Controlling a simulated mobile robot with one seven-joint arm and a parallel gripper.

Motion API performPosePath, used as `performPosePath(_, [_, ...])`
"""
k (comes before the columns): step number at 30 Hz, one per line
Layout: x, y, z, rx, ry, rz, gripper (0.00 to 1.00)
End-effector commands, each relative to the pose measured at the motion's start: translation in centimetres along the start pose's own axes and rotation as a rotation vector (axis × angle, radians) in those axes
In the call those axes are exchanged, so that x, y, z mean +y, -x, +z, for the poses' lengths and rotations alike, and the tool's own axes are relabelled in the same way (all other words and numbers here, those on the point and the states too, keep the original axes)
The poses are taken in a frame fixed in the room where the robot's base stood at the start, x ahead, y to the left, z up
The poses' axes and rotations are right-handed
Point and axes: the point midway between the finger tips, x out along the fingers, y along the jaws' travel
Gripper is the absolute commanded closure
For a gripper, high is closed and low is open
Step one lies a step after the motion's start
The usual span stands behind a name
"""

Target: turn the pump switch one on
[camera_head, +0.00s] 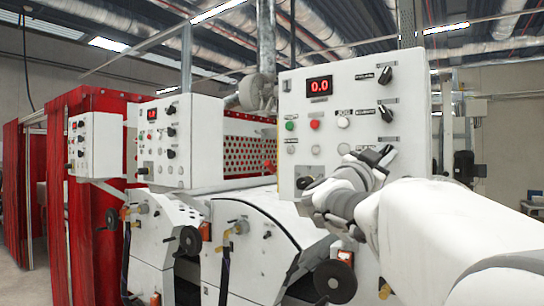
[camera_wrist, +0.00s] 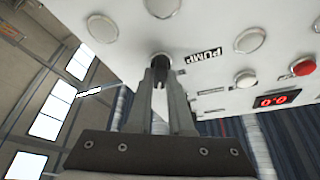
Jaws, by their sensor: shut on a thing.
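The pump switch is a dark rotary knob (camera_wrist: 160,59) beside a PUMP label (camera_wrist: 204,55) in the wrist view. In the head view the knob (camera_head: 386,150) is at the right side of the white control panel (camera_head: 352,95), partly hidden by my gripper. My gripper (camera_head: 378,160) reaches up to the panel face. In the wrist view its two fingers (camera_wrist: 160,72) are closed around the knob, one on each side. The fingers hide much of the knob, so I cannot tell its exact turn position.
The panel has two more black knobs above, at its upper right (camera_head: 385,75) and below that (camera_head: 387,110). A red display (camera_head: 319,86) reads 0.0. A red button (camera_head: 315,124) and a green button (camera_head: 291,125) are at left. White coater housings (camera_head: 255,235) stand below.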

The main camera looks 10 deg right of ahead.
Motion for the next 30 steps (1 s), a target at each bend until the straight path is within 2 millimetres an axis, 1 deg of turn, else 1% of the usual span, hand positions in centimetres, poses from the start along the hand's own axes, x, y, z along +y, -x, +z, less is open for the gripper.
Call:
performPosePath(5, [-0.01,0.0,0.02,0.0,-0.028,0.011,1.0])
performPosePath(17, [0.0,0.0,-0.01,0.0,-0.034,0.014,1.0])
performPosePath(18, [-0.01,0.0,-0.01,0.0,-0.034,0.014,0.78])
performPosePath(22, [0.0,-0.01,-0.02,0.0,-0.033,0.014,0.54])
performPosePath(23, [0.0,-0.01,-0.02,0.0,-0.033,0.014,0.51])
performPosePath(30, [-0.01,0.0,-0.01,0.0,-0.032,0.013,0.51])
